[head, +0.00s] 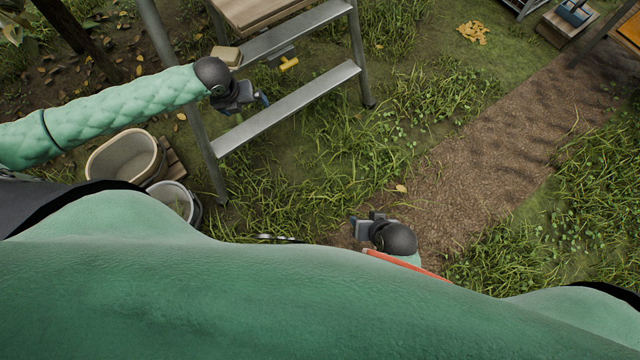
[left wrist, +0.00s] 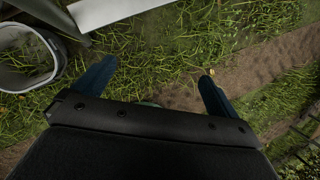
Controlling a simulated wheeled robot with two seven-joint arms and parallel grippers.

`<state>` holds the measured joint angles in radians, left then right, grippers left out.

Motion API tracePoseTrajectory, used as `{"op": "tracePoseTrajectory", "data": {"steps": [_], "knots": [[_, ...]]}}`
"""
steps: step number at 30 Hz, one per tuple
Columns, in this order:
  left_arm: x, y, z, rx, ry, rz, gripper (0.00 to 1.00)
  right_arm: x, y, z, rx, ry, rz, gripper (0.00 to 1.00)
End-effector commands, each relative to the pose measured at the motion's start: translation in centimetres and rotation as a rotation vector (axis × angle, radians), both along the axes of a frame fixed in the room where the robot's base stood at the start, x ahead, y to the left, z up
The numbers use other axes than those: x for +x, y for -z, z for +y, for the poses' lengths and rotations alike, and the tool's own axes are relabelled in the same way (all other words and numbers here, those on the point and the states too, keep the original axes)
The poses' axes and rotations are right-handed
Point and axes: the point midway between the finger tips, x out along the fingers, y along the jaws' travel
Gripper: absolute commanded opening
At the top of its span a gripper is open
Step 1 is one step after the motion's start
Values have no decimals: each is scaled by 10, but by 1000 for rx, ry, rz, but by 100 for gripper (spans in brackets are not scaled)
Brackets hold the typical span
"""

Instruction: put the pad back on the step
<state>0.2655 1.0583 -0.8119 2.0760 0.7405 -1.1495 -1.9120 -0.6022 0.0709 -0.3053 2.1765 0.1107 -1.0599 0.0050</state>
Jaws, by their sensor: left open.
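A small beige block (head: 226,55), which looks like the pad, is at the left end of the ladder's middle step (head: 290,34). It sits just above my left wrist in the head view; whether it rests on the step is unclear. The lower step (head: 290,106) is bare. My left gripper (head: 262,100) is open and empty beside the ladder's left leg, near the lower step. In the left wrist view its two blue fingers (left wrist: 155,85) are wide apart with only grass and path between them. My right gripper (head: 356,228) is low over the grass; its jaws are unclear.
A yellow-handled tool (head: 289,63) is by the middle step. A wooden board (head: 258,10) tops the ladder. A beige tub (head: 124,158) and a pale bucket (head: 174,200) stand left of the ladder. Grass and a brown path (head: 490,140) lie open to the right.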

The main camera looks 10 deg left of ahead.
Motion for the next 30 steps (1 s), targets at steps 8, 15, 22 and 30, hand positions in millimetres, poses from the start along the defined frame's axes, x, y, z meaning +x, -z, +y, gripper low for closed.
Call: {"op": "tracePoseTrajectory", "data": {"steps": [8,15,22,30], "knots": [[-43,44,-112,-273,-367,56,98,1,-1,0,0,-1,-1,42],[-81,65,-184,-493,-739,141,98,0,0,0,-1,-1,1,42],[-119,78,-235,-683,-1139,252,98,-3,2,0,-1,-1,6,42],[-165,91,-269,-860,-1656,391,98,-4,2,0,0,0,7,42]]}}
